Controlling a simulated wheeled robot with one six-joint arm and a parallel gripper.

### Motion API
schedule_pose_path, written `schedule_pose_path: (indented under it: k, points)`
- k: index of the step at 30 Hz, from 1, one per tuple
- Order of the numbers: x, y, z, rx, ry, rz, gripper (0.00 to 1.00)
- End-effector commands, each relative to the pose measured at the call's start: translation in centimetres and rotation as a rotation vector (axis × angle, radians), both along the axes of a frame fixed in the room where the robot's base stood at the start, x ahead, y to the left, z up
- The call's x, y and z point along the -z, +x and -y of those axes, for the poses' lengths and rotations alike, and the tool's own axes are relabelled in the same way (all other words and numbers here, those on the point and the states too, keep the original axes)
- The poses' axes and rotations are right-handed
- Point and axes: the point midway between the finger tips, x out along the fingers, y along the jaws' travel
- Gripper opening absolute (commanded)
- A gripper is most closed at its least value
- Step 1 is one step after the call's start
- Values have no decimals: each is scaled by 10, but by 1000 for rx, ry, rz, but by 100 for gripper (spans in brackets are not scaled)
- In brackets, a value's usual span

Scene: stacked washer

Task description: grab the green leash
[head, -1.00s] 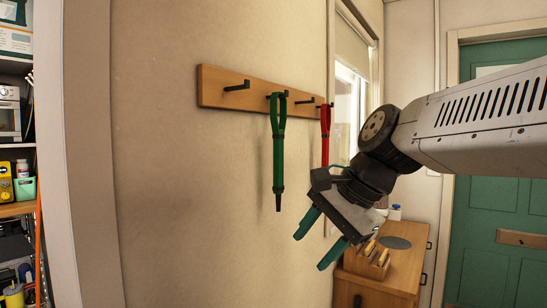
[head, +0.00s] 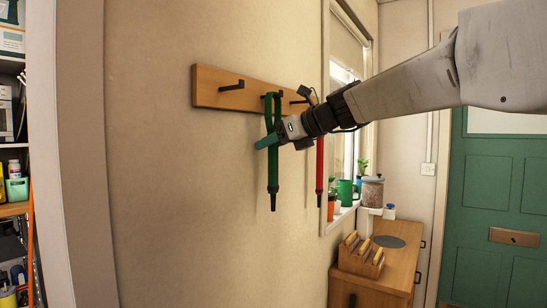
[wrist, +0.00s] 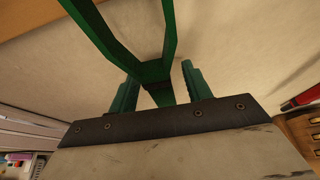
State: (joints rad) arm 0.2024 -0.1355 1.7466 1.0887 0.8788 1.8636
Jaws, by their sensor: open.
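The green leash (head: 273,176) hangs by its loop from a dark hook on the wooden rack, flat against the wall in the head view. My gripper (head: 268,142) is at the leash, at the lower part of its loop. In the wrist view the leash's loop (wrist: 154,72) runs down to a point between the two green fingers of my gripper (wrist: 158,82). The fingers are apart, one on each side of the leash. The leash's lower end is hidden in the wrist view.
A red leash (head: 319,165) hangs on the rack (head: 207,88) just right of the green one. Below right stands a wooden cabinet (head: 392,279) with a slotted wooden holder (head: 358,263) on it. A window with potted plants is behind my arm.

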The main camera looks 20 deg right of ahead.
Motion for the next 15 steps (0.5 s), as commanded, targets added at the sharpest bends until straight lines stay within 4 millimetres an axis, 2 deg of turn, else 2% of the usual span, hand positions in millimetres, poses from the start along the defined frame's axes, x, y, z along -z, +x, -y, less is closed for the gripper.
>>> schedule_pose_path:
  k: [4, 11, 12, 15]
  points:
    - [6, 12, -9, -2, -1, 1, 49]
    - [7, 14, -11, -1, -1, 1, 49]
    - [7, 14, -11, -1, -1, 1, 46]
    - [7, 14, -11, -1, -1, 1, 18]
